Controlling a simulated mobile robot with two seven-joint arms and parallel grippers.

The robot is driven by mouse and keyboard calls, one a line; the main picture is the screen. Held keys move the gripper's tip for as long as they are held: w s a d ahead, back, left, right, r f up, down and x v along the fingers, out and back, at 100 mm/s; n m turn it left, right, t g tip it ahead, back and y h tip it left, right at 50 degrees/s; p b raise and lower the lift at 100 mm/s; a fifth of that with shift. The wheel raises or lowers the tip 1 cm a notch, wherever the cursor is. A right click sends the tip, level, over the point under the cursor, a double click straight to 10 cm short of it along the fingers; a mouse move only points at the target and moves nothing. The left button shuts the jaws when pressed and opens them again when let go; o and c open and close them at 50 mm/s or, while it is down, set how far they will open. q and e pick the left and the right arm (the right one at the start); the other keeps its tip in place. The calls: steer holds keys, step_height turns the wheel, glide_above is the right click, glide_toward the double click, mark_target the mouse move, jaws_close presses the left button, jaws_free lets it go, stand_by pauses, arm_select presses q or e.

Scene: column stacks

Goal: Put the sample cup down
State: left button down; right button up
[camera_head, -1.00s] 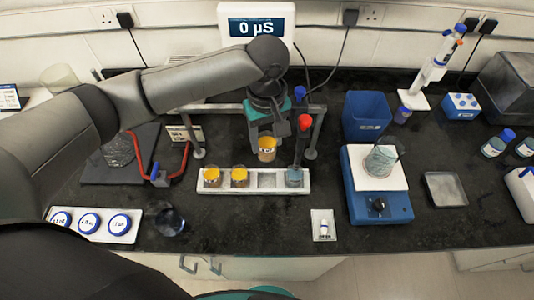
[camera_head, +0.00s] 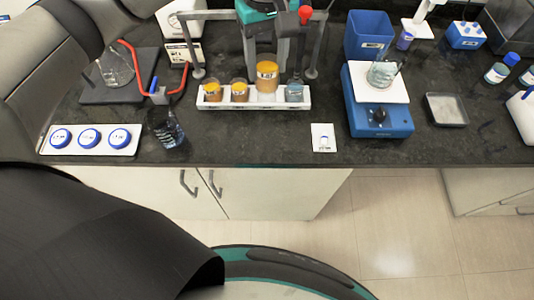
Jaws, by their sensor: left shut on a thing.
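My left gripper (camera_head: 266,60) comes down from the top of the view and is shut on the sample cup (camera_head: 267,80), which has a yellow-orange top and a pale label. The cup is upright over the third place of the white rack (camera_head: 222,107). It looks larger than the cups beside it and hides that place; whether its base touches the rack I cannot tell. Two similar cups, one at the far left (camera_head: 213,91) and one beside it (camera_head: 239,91), stand in the rack. A blue-grey cup (camera_head: 294,92) stands at its right end. My right gripper is not in view.
A grey frame (camera_head: 197,50) with a red knob (camera_head: 305,14) stands behind the rack. A glass (camera_head: 168,130) and a blue-capped tray (camera_head: 90,152) are front left.

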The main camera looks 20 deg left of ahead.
arm_select(q)
steer(key=shift+s+f, duration=0.15)
steer(key=shift+f, duration=0.3)
step_height(320, 180, down, 16)
steer(key=shift+r+b, duration=0.2)
steer(key=shift+b, duration=1)
step_height(320, 180, down, 4)
steer(key=shift+r+b, duration=0.25)
steer(key=shift+b, duration=0.05)
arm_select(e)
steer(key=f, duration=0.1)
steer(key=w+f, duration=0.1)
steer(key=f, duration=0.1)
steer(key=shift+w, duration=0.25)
arm_select(q)
steer(key=shift+f, duration=0.1)
steer(key=shift+c, duration=1.2)
jaws_free()
